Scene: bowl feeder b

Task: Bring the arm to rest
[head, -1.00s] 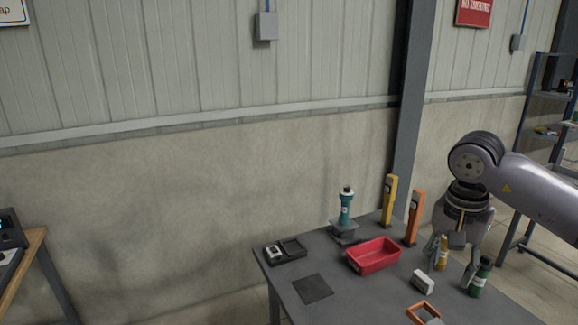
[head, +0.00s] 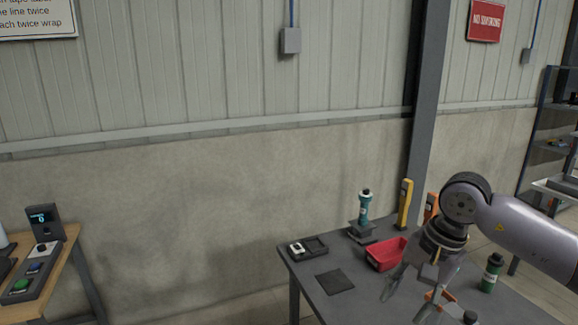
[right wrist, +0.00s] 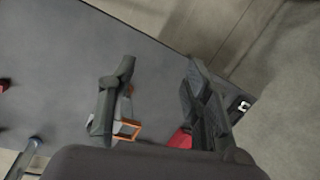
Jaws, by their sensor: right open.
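My right gripper (head: 420,296) is open and empty, fingers pointing down, over the grey table (head: 306,271) at the right of the head view. Its arm comes in from the right edge. In the right wrist view the two dark fingers (right wrist: 160,72) stand apart with nothing between them. The red bin (head: 382,256) is just left of and behind the gripper in the head view. An orange frame (head: 436,297) is partly hidden by the fingers. My left gripper does not show.
A wooden bench (head: 72,237) with a control box (head: 36,268) is at the left. Open floor lies between.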

